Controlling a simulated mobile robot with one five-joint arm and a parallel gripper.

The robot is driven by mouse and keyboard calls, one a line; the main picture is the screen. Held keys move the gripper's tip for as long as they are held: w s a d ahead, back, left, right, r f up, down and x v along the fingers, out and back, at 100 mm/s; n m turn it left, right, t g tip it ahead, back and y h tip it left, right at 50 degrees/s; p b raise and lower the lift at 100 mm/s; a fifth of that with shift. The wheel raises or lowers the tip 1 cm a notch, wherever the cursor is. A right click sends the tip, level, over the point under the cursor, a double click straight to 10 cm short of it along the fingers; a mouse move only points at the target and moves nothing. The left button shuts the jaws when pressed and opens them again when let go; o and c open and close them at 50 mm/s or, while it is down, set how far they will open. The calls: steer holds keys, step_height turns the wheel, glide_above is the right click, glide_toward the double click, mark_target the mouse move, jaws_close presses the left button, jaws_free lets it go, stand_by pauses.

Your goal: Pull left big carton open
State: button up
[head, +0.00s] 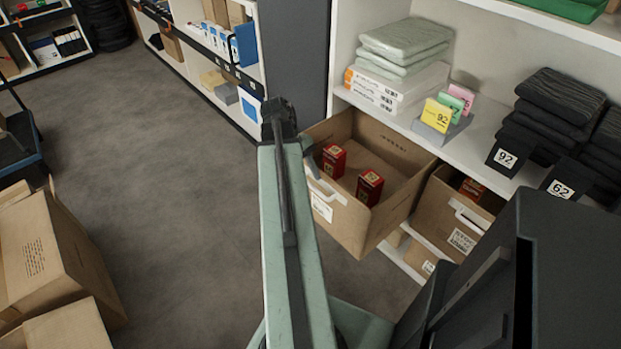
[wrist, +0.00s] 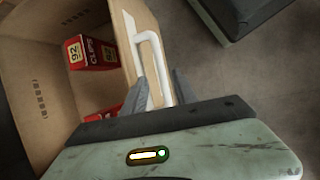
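The left big carton (head: 372,225) is a brown open-topped box sticking well out of the shelf, with red boxes inside. Its front has a white handle (head: 326,189) and a label. In the wrist view, the white handle (wrist: 159,68) stands between the two grey fingers of my gripper (wrist: 161,78). One finger is on each side of the bar, with narrow gaps showing, so the fingers look open around it. In the head view my gripper (head: 308,148) is at the carton's front left and is partly hidden by my arm.
A second carton (head: 455,212) with a white handle sits to the right, farther in. The shelf (head: 480,145) above holds folded cloths and number cards. Brown cartons (head: 45,250) stand at the left. Grey floor (head: 150,150) between is clear.

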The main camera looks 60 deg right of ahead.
steer(key=p+v, duration=0.5)
steer(key=v, duration=0.1)
steer(key=shift+r, duration=0.2)
steer(key=shift+w, duration=0.1)
